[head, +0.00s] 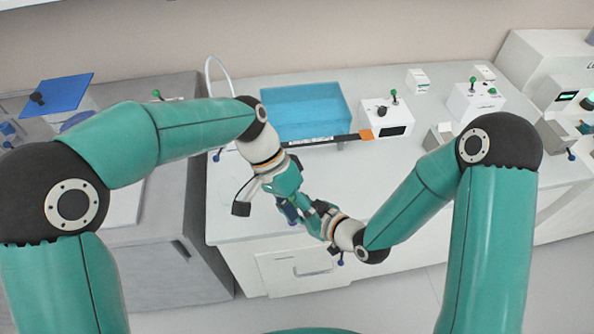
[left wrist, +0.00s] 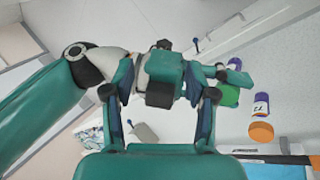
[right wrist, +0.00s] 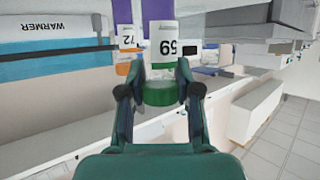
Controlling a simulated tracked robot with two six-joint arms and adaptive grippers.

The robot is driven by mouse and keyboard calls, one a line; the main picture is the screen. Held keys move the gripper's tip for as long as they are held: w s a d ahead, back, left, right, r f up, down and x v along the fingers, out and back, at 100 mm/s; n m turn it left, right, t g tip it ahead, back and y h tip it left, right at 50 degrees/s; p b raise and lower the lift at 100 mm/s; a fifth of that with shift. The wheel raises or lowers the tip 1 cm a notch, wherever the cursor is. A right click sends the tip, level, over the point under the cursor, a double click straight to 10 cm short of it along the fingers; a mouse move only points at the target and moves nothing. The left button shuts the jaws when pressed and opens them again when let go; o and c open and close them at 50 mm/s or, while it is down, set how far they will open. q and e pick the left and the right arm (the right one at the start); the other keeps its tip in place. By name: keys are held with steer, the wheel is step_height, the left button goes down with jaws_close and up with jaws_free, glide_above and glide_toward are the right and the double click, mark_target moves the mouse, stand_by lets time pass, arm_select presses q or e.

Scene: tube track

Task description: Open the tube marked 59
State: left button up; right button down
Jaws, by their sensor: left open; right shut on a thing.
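The tube marked 59 (right wrist: 164,45) shows large in the right wrist view, with a white label, a purple body and a green cap (right wrist: 162,93). My right gripper (right wrist: 160,82) is shut on its cap end, and the tube points away from the gripper. In the left wrist view its green cap (left wrist: 228,96) and purple body show beside the right gripper. My left gripper (left wrist: 168,88) is open, its fingers on either side of the right gripper's body. In the head view the left gripper (head: 298,203) and right gripper (head: 322,217) are close together, hiding most of the tube.
A purple tube marked 72 (right wrist: 127,42) with an orange cap (left wrist: 261,132) is near tube 59. A blue warmer (head: 305,110) stands behind the grippers. White devices (head: 388,118) stand further right. The counter front is mostly clear.

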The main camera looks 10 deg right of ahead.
arm_select(q)
step_height(320, 180, up, 10)
steer(key=w+d+m+h, duration=0.1)
steer(key=w+m+h, duration=0.1)
steer(key=m, duration=0.1)
steer(key=w+f+t+y, duration=0.1)
steer(key=w+f+y, duration=0.1)
steer(key=w+f+t+y, duration=0.1)
steer(key=w+f+y, duration=0.1)
steer(key=f, duration=0.1)
steer(key=w+f+m+t+y, duration=0.1)
steer(key=w+f+t+y, duration=0.1)
steer(key=w+f, duration=0.1)
steer(key=shift+a+f, duration=0.25)
steer(key=shift+a, duration=0.05)
steer(key=shift+f+y, duration=0.3)
step_height(320, 180, down, 7)
steer(key=shift+f, duration=0.15)
